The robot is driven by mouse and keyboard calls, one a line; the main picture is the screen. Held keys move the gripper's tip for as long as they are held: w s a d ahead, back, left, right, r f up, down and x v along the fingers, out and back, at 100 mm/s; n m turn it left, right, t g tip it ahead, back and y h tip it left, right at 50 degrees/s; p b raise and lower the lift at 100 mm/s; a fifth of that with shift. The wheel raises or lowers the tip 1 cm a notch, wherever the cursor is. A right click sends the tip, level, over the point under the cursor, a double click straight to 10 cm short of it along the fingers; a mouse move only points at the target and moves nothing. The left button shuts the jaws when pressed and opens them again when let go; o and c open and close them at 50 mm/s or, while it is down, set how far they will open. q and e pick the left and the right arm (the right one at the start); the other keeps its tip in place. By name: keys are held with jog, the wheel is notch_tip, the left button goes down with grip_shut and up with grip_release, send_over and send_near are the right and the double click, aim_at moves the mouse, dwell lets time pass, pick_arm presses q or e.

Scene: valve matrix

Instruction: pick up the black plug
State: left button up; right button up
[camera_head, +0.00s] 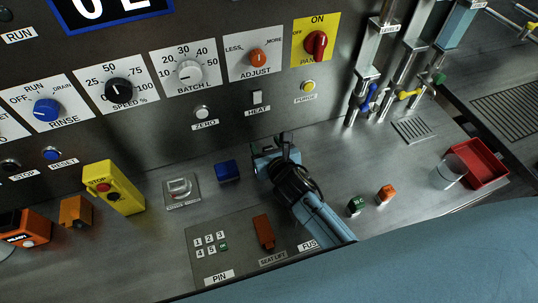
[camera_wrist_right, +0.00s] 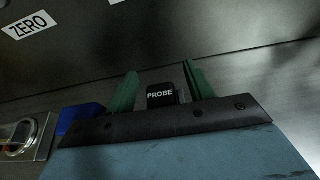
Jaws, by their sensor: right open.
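The black plug (camera_wrist_right: 160,97), marked PROBE, shows in the right wrist view between the two green fingers of my right gripper (camera_wrist_right: 160,72). The fingers are open, with a gap visible beside the plug. The plug's lower part is hidden behind the gripper's dark front edge. In the head view my right gripper (camera_head: 280,148) is over the bench, close to the panel's foot, and I cannot make out the plug clearly there. My left gripper does not show.
A blue block (camera_head: 227,171) and a metal plate with a handle (camera_head: 181,191) lie left of the right gripper. A yellow stop box (camera_head: 113,188) stands further left. Green (camera_head: 356,205) and orange (camera_head: 386,194) blocks, a clear cup (camera_head: 449,171) and a red tray (camera_head: 487,160) are on the right.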

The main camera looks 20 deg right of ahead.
jog(key=c, duration=1.1)
jog(key=shift+r, duration=0.1)
